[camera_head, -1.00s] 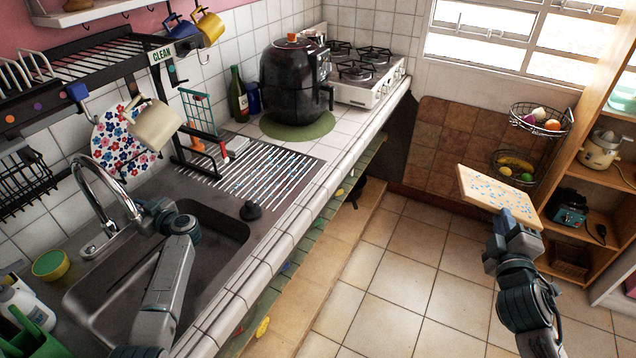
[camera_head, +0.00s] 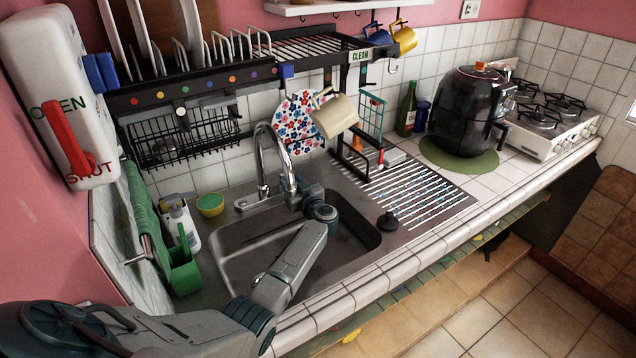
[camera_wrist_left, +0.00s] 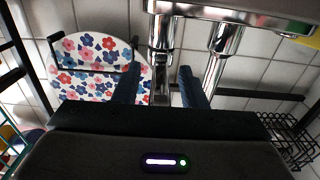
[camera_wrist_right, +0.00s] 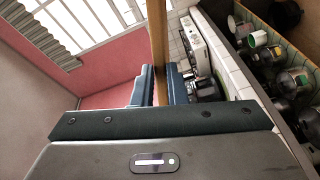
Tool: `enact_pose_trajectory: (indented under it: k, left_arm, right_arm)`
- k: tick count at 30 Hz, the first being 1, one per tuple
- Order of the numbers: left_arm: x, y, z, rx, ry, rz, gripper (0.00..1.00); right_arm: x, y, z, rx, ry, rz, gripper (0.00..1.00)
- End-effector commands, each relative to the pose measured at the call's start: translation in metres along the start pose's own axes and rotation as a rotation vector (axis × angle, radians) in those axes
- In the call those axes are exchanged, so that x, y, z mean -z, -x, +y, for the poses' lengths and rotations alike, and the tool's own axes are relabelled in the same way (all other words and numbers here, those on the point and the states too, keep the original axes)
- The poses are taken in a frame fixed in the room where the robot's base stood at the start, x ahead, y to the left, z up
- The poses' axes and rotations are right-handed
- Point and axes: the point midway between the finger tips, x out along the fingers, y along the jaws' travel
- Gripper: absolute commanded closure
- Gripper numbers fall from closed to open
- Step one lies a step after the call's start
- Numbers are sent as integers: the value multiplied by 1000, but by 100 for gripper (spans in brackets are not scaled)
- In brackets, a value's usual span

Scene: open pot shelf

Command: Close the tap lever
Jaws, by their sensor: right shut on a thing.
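The chrome tap (camera_head: 263,165) with its curved spout stands behind the sink (camera_head: 225,275); its chrome parts also fill the top of the left wrist view (camera_wrist_left: 225,38). I cannot pick out a lever on the tap. A red lever (camera_head: 66,137) is on the white wall box marked OPEN and SHUT; its lower end is by SHUT. My left gripper (camera_head: 292,192) is by the spout. In the left wrist view its fingers (camera_wrist_left: 158,82) are apart, with a chrome post seen between them. My right gripper (camera_wrist_right: 160,88) is shut on a wooden board (camera_wrist_right: 158,35), seen edge-on.
A dish rack (camera_head: 215,85) hangs above the sink, with a cream mug (camera_head: 336,118) below it. A soap bottle (camera_head: 180,222), green caddy (camera_head: 186,272) and yellow-green tub (camera_head: 210,204) stand left of the tap.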

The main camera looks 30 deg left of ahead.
Motion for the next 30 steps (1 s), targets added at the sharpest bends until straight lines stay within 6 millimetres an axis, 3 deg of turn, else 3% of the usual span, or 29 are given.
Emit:
enact_pose_trajectory:
  k: [15, 21, 30]
  left_arm:
    - [-3, 98, 0, -2, 1, -2, 62]
    - [-1, 113, -1, 0, 0, -1, 62]
    - [0, 114, -1, 0, -1, -1, 62]
  right_arm:
    - [-4, 0, -13, -1, 0, 1, 100]
    - [-4, 0, -15, -1, 0, 1, 100]
    - [-4, 0, -15, -1, 0, 1, 100]
